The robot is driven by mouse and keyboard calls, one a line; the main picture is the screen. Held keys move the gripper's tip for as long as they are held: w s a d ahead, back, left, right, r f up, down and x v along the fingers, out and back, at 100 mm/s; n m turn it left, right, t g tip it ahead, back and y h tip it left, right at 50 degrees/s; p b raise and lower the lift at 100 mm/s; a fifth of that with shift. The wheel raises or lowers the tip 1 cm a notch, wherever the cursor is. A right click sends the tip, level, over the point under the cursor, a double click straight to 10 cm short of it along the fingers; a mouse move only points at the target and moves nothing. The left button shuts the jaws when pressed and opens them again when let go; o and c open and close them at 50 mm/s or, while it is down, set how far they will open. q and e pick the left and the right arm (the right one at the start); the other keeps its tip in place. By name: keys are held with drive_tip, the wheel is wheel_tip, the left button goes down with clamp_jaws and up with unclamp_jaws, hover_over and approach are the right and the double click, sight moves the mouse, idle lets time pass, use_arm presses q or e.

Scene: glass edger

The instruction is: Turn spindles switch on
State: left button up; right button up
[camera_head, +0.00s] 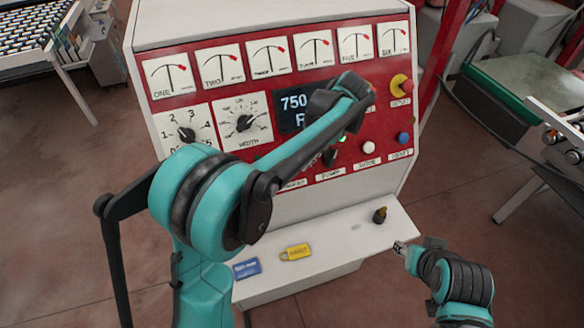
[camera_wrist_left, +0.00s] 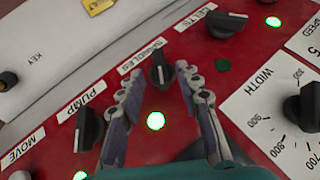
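In the left wrist view the black SPINDLES knob (camera_wrist_left: 160,72) is on the red panel below its white label (camera_wrist_left: 140,56). My left gripper (camera_wrist_left: 160,77) is open, one finger on each side of this knob. I cannot tell whether the fingers touch it. A lit green lamp (camera_wrist_left: 155,121) shows between the fingers, and an unlit dark green lamp (camera_wrist_left: 222,65) lies right of the knob. In the head view my left arm covers this part of the panel. My right gripper (camera_head: 400,248) hangs by the ledge's right end, too small to tell open or shut.
The PUMP knob (camera_wrist_left: 88,128) and BELTS knob (camera_wrist_left: 226,23) flank the SPINDLES knob closely. The WIDTH dial (camera_wrist_left: 303,108) is at the right. In the head view the white ledge (camera_head: 340,235) holds a yellow tag (camera_head: 296,252), a blue tag (camera_head: 247,268) and a small dark knob (camera_head: 380,215).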

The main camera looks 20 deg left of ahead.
use_arm(q)
drive_tip(key=v, duration=0.7)
drive_tip(key=shift+a+r, duration=0.1)
drive_tip(key=s+a+f+m+t+h+b, duration=0.1)
drive_tip(key=s+a+f+t+b, duration=0.1)
drive_tip(key=s+f+b, duration=0.4)
drive_tip(key=s+a+f+m+t+h+b, duration=0.1)
drive_tip(key=s+a+f+t+h+b, duration=0.1)
drive_tip(key=s+f+b, duration=0.4)
drive_tip(key=s+a+f+m+t+h+b, duration=0.1)
drive_tip(key=s+a+f+t+h+b, duration=0.1)
drive_tip(key=s+f+b, duration=0.5)
drive_tip(key=shift+a+f+m+t+b, duration=0.1)
drive_tip(key=shift+a+f+t+b, duration=0.25)
drive_tip(key=shift+f+b, duration=1.45)
drive_tip(key=shift+a+f+m+t+b, duration=0.15)
drive_tip(key=shift+f+t+b, duration=0.4)
drive_tip(key=shift+f, duration=2.6)
drive_tip(key=shift+a+f+m+t+b, duration=0.1)
drive_tip(key=shift+a+f+t+b, duration=0.3)
drive_tip(key=shift+f+b, duration=1.35)
drive_tip(key=shift+d+f+p, duration=0.1)
drive_tip(key=shift+f+p, duration=0.5)
drive_tip(key=shift+p, duration=0.25)
